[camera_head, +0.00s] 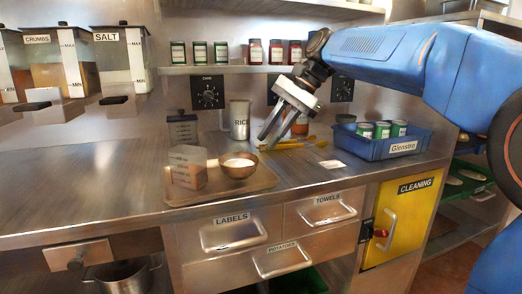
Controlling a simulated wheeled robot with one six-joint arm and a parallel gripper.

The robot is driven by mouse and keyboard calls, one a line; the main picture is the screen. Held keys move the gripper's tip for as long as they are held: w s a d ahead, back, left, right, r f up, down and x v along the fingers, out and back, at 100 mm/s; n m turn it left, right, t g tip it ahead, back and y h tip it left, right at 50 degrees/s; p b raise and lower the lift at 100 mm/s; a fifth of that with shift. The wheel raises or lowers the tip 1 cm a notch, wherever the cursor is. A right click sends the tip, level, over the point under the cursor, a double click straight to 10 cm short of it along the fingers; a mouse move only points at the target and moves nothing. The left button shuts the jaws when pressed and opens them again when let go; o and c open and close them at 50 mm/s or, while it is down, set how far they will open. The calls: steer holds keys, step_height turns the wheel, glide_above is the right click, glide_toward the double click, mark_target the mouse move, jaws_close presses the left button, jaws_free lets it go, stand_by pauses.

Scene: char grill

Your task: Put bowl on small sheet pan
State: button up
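A brown bowl (238,168) with a pale inside sits upright within the outline of a small brown sheet pan (222,194) on the steel counter. It is at the right of the pan, beside a clear labelled container (187,168) on the pan's left. My gripper (269,141) points down and left, a little above and to the right of the bowl, apart from it. Its two fingers are spread with nothing seen between them. The fingers cover part of the counter behind.
A RICE container (239,120) and a dark-lidded clear container (183,130) stand behind the pan. Yellow utensils (285,146) lie right of my gripper. A blue crate (375,148) holds several green cans. The left counter (75,185) is clear.

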steer(key=shift+v, duration=1.9)
steer(key=shift+s, duration=0.1)
steer(key=s+d+f+n+t+h, duration=0.1)
steer(key=s+d+f+n+h, duration=0.1)
steer(key=s+d+f, duration=0.4)
steer(key=s+d+f+n+t+h, duration=0.2)
steer(key=s+d+f, duration=0.5)
steer(key=s+f, duration=0.6)
steer(key=s+d+f+n+t+h, duration=0.1)
steer(key=s+d+f+n, duration=0.3)
steer(key=s+f, duration=0.6)
step_height(320, 180, down, 3)
steer(key=d+h, duration=0.1)
steer(key=d, duration=0.1)
steer(key=shift+d+r+n+h, duration=0.2)
steer(key=shift+d+n+h, duration=0.1)
steer(key=shift+d, duration=0.1)
steer(key=shift+s, duration=0.15)
